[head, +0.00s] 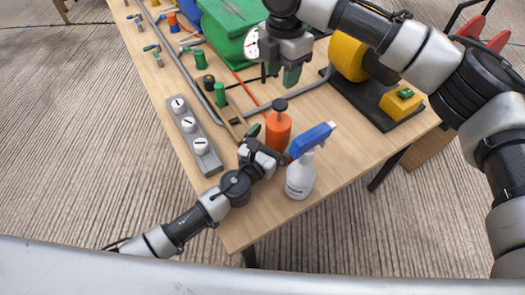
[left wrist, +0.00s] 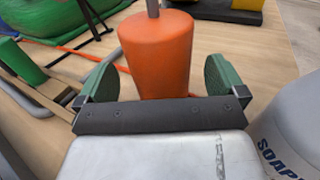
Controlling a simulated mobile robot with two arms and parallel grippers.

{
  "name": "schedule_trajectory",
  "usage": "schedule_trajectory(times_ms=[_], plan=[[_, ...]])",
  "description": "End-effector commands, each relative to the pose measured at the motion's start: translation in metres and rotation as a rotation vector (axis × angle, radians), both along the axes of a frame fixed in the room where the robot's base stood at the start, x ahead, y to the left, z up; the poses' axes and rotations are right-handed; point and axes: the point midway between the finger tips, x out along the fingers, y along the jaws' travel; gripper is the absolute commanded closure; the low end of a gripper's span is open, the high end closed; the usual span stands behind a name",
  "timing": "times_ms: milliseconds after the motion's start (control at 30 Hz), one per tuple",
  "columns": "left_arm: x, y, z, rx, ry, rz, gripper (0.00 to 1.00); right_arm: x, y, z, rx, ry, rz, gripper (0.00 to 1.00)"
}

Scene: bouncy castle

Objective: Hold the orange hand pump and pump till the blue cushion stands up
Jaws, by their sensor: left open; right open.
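The orange hand pump (head: 278,130) stands upright on the table, with a dark handle (head: 280,104) on top. My left gripper (head: 270,146) is open at the pump's near side. In the left wrist view its green fingers stand on both sides of the orange body (left wrist: 157,50), with gaps beside it. My right gripper (head: 278,75) is open and empty, pointing down above and behind the pump handle, apart from it. A blue piece (head: 190,12) shows beside the green form at the back; I cannot tell if it is the cushion.
A white soap spray bottle (head: 300,180) with a blue head stands close right of the pump. A yellow blower (head: 348,57) stands right, a green form (head: 228,30) behind. Hoses and green handles clutter the table's left side.

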Motion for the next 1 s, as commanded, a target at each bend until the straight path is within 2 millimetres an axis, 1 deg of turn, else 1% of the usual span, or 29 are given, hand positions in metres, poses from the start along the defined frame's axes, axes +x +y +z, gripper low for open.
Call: schedule_trajectory(times_ms=[33, 100, 200, 533, 567, 600, 1000], plan=[[0.007, -0.004, 0.000, -0.001, 0.000, 0.001, 0.01, 0.000, 0.000, 0.000, 0.000, 0.000, 0.000, 0.57], [0.014, -0.007, 0.000, 0.000, -0.001, 0.000, 0.01, 0.000, 0.000, 0.000, 0.000, 0.000, 0.000, 0.57], [0.020, -0.010, 0.000, -0.002, 0.001, -0.001, 0.01, 0.000, 0.000, 0.000, 0.000, 0.000, 0.000, 0.57], [0.023, -0.012, 0.000, -0.002, 0.001, 0.000, 0.01, 0.000, 0.000, 0.000, 0.000, 0.000, 0.000, 0.57], [0.023, -0.012, 0.000, -0.002, 0.001, 0.000, 0.03, 0.000, 0.000, 0.000, 0.000, 0.000, 0.000, 0.57], [0.023, -0.012, 0.000, -0.002, 0.001, 0.000, 0.09, 0.000, 0.000, 0.000, 0.000, 0.000, 0.000, 0.57], [0.023, -0.011, 0.000, -0.002, 0.001, 0.000, 0.69, 0.000, 0.000, 0.000, 0.000, 0.000, 0.000, 0.57]])
